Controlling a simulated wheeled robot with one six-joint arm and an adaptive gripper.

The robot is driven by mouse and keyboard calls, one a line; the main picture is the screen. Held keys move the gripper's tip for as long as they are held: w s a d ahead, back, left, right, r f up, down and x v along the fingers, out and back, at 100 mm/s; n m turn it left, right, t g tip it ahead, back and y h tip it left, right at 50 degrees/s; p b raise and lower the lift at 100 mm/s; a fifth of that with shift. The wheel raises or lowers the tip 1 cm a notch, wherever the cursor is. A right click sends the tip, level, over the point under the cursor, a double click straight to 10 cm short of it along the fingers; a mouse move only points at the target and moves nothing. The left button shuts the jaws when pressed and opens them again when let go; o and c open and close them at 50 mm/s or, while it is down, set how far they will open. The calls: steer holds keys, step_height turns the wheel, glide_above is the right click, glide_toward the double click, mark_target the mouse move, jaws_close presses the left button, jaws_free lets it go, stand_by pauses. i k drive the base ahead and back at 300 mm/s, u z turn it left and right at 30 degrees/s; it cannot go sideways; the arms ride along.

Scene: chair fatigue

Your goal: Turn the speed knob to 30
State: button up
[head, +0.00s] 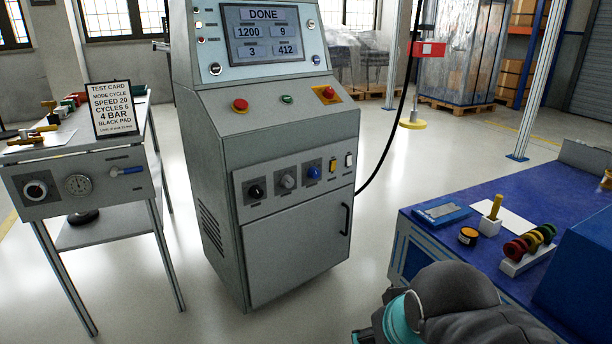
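The grey machine cabinet (270,148) stands in the middle of the head view. Its front panel carries a black knob (256,191), a grey knob (288,181) and a blue knob (313,173) in a row. Their labels and settings are too small to read, so I cannot tell which is the speed knob. The screen (262,34) above shows DONE, with 1200, 9, 3 and 412. A test card (112,108) at the left reads SPEED 20, CYCLES 6, 4 BAR, BLACK PAD. Part of my arm shows at the bottom right; my gripper's fingers are not in view.
A yellow switch (333,167) and a white switch (348,160) sit right of the knobs. A red button (240,105) is on the sloped panel. A side table (85,185) stands left, a blue workbench (470,215) right. Open floor lies before the cabinet.

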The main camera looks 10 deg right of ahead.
mark_target(287, 182)
steer(key=z, duration=0.45)
steer(key=k, duration=0.55)
steer(key=z, duration=0.75)
steer(key=i, duration=1.1)
steer(key=u, duration=0.75)
